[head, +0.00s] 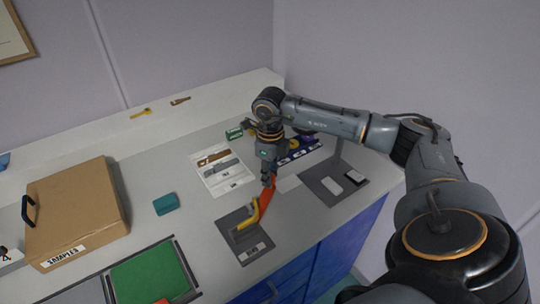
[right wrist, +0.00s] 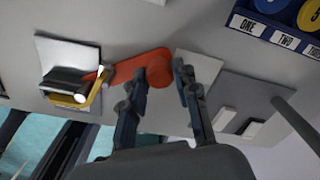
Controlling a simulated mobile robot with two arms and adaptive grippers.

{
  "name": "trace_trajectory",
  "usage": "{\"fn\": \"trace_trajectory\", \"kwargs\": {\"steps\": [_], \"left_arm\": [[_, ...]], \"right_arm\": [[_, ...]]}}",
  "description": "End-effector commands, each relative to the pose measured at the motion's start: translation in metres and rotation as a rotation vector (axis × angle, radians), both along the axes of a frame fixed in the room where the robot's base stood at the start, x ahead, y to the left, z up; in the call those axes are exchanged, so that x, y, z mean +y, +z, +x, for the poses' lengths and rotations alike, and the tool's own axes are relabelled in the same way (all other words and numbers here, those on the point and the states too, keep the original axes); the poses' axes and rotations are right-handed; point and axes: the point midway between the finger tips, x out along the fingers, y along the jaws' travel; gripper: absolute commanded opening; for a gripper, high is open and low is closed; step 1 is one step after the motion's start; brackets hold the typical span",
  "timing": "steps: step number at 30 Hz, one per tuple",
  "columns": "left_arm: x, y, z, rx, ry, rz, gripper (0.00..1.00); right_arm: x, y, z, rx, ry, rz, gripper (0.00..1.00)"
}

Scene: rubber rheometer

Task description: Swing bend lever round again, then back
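The bend fixture's dark plate (head: 262,262) lies near the bench's front edge. A yellow bent bar (head: 247,219) stands on it; in the right wrist view the bar (right wrist: 84,96) is at the left. The red-orange bend lever (head: 264,199) reaches from the fixture toward the back right, and its rounded end (right wrist: 157,65) shows in the right wrist view. My right gripper (head: 268,182) is over that end from above, with one finger on each side and little or no gap. The lever's pivot is partly hidden. My left gripper is not in view.
A grey plate with a post and two light blocks (head: 331,186) is right of the lever. A white sheet with tools (head: 222,170) lies behind. A teal block (head: 166,204), a brown case (head: 75,213) and a green mat (head: 150,274) are to the left.

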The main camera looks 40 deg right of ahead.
Motion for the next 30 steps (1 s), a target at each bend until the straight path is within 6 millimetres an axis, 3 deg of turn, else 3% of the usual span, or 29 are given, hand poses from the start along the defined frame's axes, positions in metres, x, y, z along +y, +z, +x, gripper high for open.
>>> {"fn": "trace_trajectory", "kwargs": {"steps": [1, 3, 14, 30], "left_arm": [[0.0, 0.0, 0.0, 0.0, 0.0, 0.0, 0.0], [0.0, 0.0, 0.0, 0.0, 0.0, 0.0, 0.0], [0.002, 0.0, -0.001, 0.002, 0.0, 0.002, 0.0], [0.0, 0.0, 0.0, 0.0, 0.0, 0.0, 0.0]], "right_arm": [[-0.001, 0.002, 0.001, -0.005, -0.002, -0.001, 0.43], [-0.001, 0.001, 0.001, -0.003, -0.002, -0.001, 0.52], [0.0, 0.005, 0.0, -0.001, -0.001, 0.0, 0.52], [0.0, 0.105, 0.001, -0.004, 0.0, 0.0, 0.52]]}}
